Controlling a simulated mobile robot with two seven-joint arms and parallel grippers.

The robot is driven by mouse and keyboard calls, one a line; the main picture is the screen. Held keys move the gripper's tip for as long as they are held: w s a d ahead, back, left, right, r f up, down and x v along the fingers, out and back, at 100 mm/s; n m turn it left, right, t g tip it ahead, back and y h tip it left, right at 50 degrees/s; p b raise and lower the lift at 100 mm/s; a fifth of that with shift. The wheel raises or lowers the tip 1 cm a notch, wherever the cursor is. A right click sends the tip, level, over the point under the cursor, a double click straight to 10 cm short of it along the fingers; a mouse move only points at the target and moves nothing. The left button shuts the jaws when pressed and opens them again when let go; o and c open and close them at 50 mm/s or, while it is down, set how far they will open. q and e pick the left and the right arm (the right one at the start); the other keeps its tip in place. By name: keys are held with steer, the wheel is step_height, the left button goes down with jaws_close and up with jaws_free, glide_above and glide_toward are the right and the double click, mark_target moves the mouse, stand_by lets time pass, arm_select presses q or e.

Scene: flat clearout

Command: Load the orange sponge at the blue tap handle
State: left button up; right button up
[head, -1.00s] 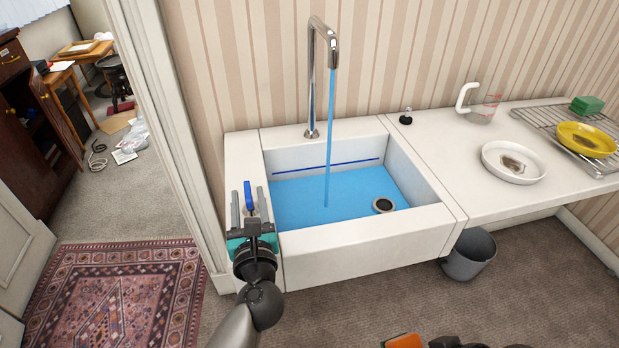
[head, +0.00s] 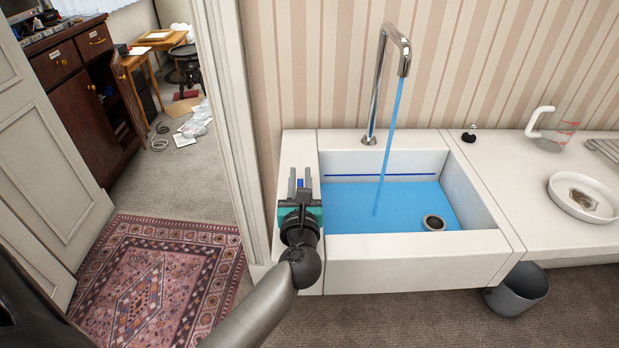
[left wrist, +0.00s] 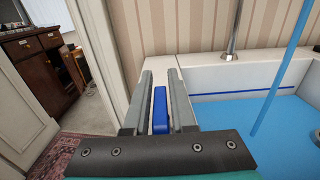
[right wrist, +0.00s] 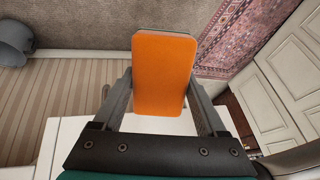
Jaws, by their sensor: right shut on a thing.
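The orange sponge (right wrist: 165,75) is held upright between the fingers of my right gripper (right wrist: 162,100), seen in the right wrist view. The head view does not show that gripper. The blue tap handle (left wrist: 160,108) stands at the left of the basin, between the fingers of my left gripper (left wrist: 160,85). Those fingers are close on either side of it; I cannot tell whether they touch it. In the head view my left gripper (head: 300,183) mostly hides the handle. Water (head: 390,135) runs from the chrome tap (head: 376,90) into the basin (head: 420,265).
Blue water (head: 365,205) covers the basin floor. A dark plug (head: 469,133), a clear jug (head: 560,136) and a dirty white plate (head: 585,197) are on the counter to the right. A grey bin (head: 518,290) stands below. A doorway opens on the left.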

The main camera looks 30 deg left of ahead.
arm_select(q)
jaws_close()
